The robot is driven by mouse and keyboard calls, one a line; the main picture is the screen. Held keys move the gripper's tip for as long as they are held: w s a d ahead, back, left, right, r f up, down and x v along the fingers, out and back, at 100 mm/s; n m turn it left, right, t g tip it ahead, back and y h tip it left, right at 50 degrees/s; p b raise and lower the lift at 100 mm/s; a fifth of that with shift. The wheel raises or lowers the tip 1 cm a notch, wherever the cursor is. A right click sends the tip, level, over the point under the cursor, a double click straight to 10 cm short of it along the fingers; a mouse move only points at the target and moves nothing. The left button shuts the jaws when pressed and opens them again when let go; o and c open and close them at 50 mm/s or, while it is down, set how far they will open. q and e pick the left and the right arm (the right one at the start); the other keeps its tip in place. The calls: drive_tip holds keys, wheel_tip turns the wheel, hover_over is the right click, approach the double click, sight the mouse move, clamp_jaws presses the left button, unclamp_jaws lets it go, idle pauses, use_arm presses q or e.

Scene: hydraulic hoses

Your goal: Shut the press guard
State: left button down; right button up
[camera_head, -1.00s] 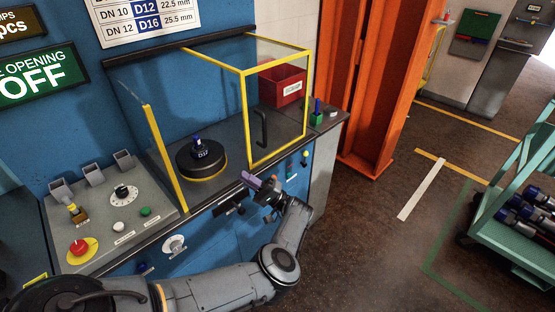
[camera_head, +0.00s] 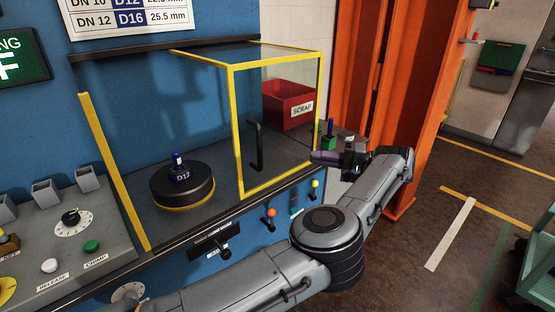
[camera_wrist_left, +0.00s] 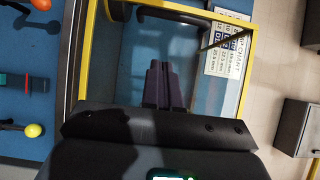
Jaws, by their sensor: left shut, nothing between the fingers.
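The press guard (camera_head: 235,125) is a clear box with a yellow frame and a black upright handle (camera_head: 256,146) on its front panel. It stands at the right of the press bench, leaving a gap to the yellow post (camera_head: 112,172) at left. The round black die (camera_head: 182,186) marked D12 sits uncovered in that gap. My left gripper (camera_head: 318,157) is shut and empty, its purple fingers pointing left by the guard's front right edge. In the left wrist view the fingers (camera_wrist_left: 164,84) appear before the clear panel, with the handle (camera_wrist_left: 170,14) beyond them. My right gripper is out of view.
A red scrap bin (camera_head: 290,106) shows behind the guard's clear panel. A green block (camera_head: 329,139) stands on the bench's right end. An orange column (camera_head: 375,100) rises behind my left arm. The control panel (camera_head: 70,240) is at left.

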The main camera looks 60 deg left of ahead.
use_arm(q)
drive_tip(key=s+d+b+x, duration=0.1)
drive_tip(key=b+x, duration=0.4)
drive_tip(key=x, duration=0.6)
drive_tip(key=shift+s+d, duration=0.2)
drive_tip(key=shift+s, duration=0.3)
drive_tip(key=shift+a+r, duration=0.1)
drive_tip(key=shift+r, duration=0.05)
